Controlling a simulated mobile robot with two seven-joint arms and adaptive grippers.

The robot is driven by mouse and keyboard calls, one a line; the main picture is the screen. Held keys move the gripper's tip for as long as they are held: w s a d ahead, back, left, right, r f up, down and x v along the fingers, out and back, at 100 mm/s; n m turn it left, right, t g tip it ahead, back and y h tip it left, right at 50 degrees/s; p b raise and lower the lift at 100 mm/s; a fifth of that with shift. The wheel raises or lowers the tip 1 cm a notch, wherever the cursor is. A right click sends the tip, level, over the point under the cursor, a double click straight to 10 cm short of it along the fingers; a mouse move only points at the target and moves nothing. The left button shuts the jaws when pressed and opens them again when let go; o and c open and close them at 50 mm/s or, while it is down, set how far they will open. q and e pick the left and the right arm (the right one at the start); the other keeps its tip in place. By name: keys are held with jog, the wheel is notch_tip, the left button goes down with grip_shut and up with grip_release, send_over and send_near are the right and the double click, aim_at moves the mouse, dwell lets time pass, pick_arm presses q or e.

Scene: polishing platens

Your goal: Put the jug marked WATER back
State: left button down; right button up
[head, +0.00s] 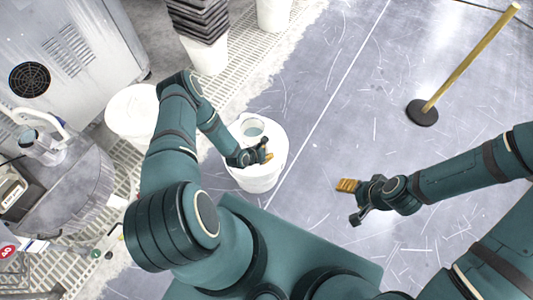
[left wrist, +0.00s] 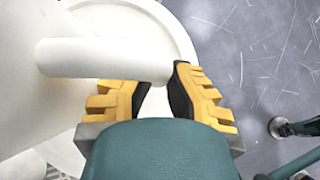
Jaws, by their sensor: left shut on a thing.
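A white jug (head: 252,128) with a round open mouth is at the white round bucket (head: 262,178) in front of my base. I cannot tell whether it rests on the bucket or hangs just above it. No WATER mark is readable. My left gripper (head: 266,154) is shut on the jug. In the left wrist view, the jug's pale bar-like handle (left wrist: 100,58) runs between the yellow-padded fingers (left wrist: 158,98), with the bucket's rim (left wrist: 180,28) beyond. My right gripper (head: 350,200) is over bare floor at the right, away from the jug; its finger gap is unclear.
A white lidded bucket (head: 130,108) stands left of my left arm. A round grey machine (head: 75,185) with a white-handled vessel (head: 40,145) on it is farther left. Stacked dark trays (head: 200,18) are behind.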

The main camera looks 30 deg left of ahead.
pick_arm(q)
jog(key=shift+f, duration=0.1)
jog(key=c, duration=1.1)
grip_release()
